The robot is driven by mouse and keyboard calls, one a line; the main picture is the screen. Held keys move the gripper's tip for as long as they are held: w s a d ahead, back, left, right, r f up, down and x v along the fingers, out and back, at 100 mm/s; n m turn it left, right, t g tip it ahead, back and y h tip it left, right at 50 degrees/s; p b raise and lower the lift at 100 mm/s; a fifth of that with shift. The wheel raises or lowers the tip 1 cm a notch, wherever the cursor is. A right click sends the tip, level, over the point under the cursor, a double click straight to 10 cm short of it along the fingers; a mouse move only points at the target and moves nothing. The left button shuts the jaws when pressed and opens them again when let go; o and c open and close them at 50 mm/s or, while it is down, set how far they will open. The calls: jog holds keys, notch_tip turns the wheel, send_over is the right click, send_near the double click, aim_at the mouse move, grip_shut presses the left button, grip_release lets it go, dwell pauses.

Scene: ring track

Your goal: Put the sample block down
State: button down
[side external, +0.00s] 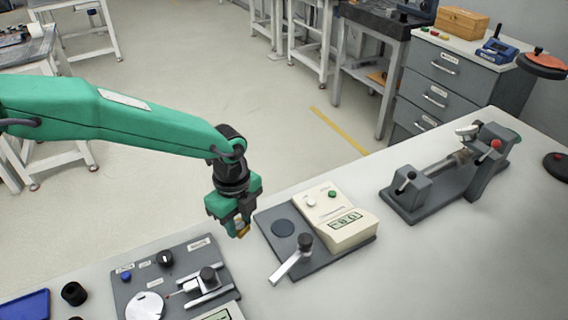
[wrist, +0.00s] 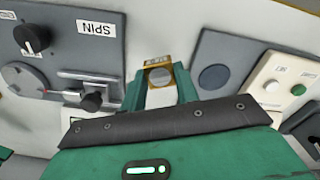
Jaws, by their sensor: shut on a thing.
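My gripper (side external: 241,229) is green with dark parts and points down above the table, between two instruments. It is shut on the sample block (side external: 243,231), a small brass-coloured block with only its lower edge showing in the side view. I cannot tell from these views how far the block is above the table.
Left of my gripper stands a grey panel (side external: 130,283) with a SPIN label, knobs and a disc. To the right is a cream display unit (side external: 322,197) on a grey plate with a dark round pad (side external: 283,228) and a lever. A grey clamp device (side external: 440,190) stands farther right.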

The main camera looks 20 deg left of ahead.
aim_at(239, 224)
jog(key=shift+w+f, duration=0.15)
jog(key=shift+f, duration=1.95)
jog(key=shift+f, duration=0.1)
jog(key=c, duration=1.1)
grip_release()
jog(key=shift+o, duration=0.2)
notch_tip(239, 224, up, 12)
jog(key=shift+f, duration=0.15)
jog(key=shift+r, duration=0.3)
jog(key=shift+a, duration=0.1)
